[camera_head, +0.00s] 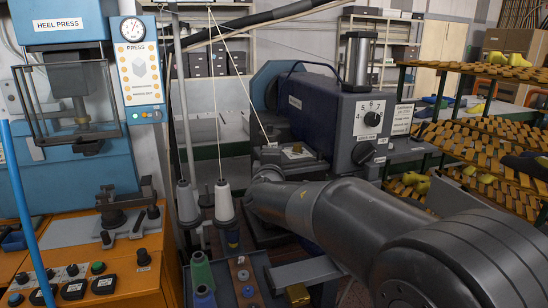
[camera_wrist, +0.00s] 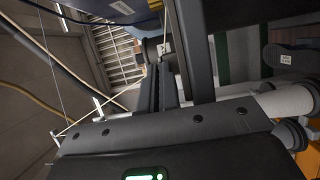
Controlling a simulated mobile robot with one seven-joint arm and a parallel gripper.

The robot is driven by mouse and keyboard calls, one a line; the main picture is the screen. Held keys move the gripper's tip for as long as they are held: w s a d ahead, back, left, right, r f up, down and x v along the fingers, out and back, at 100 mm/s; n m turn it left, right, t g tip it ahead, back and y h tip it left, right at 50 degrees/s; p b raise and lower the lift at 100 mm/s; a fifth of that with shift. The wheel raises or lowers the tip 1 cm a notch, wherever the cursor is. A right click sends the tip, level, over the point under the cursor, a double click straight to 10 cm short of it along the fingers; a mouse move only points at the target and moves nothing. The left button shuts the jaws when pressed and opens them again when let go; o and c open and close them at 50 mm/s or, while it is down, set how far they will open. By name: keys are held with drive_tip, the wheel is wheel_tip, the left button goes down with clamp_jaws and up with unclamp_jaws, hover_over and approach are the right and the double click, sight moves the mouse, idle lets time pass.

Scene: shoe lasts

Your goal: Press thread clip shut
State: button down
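The dark blue machine (camera_head: 335,115) stands at the centre in the head view, with a numbered dial on its front. A white thread runs down to its small work plate (camera_head: 297,152). The thread clip cannot be made out clearly; a small pale piece (camera_wrist: 164,47) at the thread's end in the wrist view may be it. My gripper's fingers are hidden in the head view. In the wrist view my gripper (camera_wrist: 178,75) shows as dark bars close together; their gap and any contact are unclear.
Thread cones (camera_head: 224,200) stand on spindles left of my wrist, with threads rising above. The heel press (camera_head: 75,130) is at left; a rack of shoe lasts (camera_head: 480,135) is at right.

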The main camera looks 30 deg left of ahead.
drive_tip(key=shift+w+d+f, duration=0.1)
drive_tip(key=shift+w+d, duration=0.05)
drive_tip(key=c, duration=1.7)
unclamp_jaws()
drive_tip(key=shift+a+r+n+g+h, duration=0.2)
drive_tip(key=shift+r+n+g+h, duration=0.25)
drive_tip(key=shift+r+g, duration=0.3)
drive_tip(key=shift+g, duration=0.35)
